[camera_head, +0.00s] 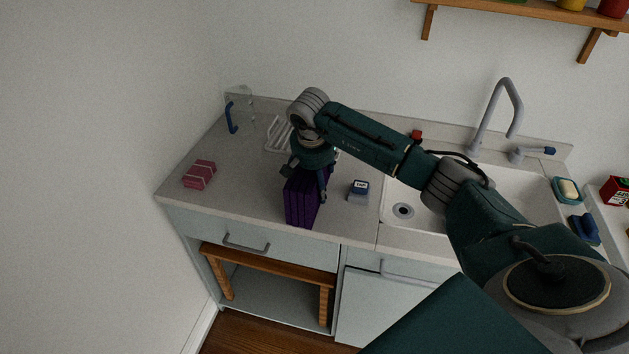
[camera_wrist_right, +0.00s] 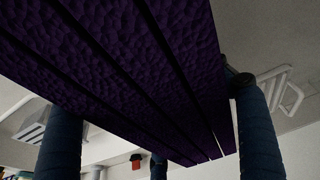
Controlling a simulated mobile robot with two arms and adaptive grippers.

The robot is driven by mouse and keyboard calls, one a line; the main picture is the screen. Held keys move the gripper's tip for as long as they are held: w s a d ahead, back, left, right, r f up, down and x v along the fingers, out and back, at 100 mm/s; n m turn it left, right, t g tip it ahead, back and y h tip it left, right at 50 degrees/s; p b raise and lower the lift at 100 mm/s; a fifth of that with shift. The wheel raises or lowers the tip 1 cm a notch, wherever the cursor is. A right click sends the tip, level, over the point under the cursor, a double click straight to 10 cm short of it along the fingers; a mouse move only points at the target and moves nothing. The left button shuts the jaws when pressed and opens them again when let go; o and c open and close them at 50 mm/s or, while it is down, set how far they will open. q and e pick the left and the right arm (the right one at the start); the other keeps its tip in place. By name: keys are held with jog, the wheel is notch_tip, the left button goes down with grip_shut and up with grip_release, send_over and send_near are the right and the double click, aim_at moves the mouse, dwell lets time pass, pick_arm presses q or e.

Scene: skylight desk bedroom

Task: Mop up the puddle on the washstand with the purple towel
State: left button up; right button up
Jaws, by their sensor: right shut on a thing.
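The purple towel (camera_head: 299,208) is a folded, upright, layered block at the front of the washstand (camera_head: 235,190), left of the sink. My right gripper (camera_head: 306,181) is shut on its upper part from above. In the right wrist view the towel (camera_wrist_right: 130,70) fills the top, with dark fingers on either side of it. I cannot tell whether the towel's lower edge touches the counter. No puddle can be made out; the towel and arm hide part of the counter. My left gripper is not in view.
A pink striped block (camera_head: 199,174) lies left of the towel. A small blue-and-white container (camera_head: 359,190) stands close to its right. A white rack (camera_head: 278,136) is behind it. The sink (camera_head: 425,205) with a tall faucet (camera_head: 497,110) lies right, partly under my arm.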

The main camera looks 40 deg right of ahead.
jog(key=shift+d, duration=0.1)
jog(key=shift+d, duration=0.9)
jog(key=shift+a, duration=0.2)
jog(key=shift+a, duration=0.85)
jog(key=shift+a, duration=0.1)
jog(key=shift+a, duration=0.95)
jog(key=shift+d, duration=0.15)
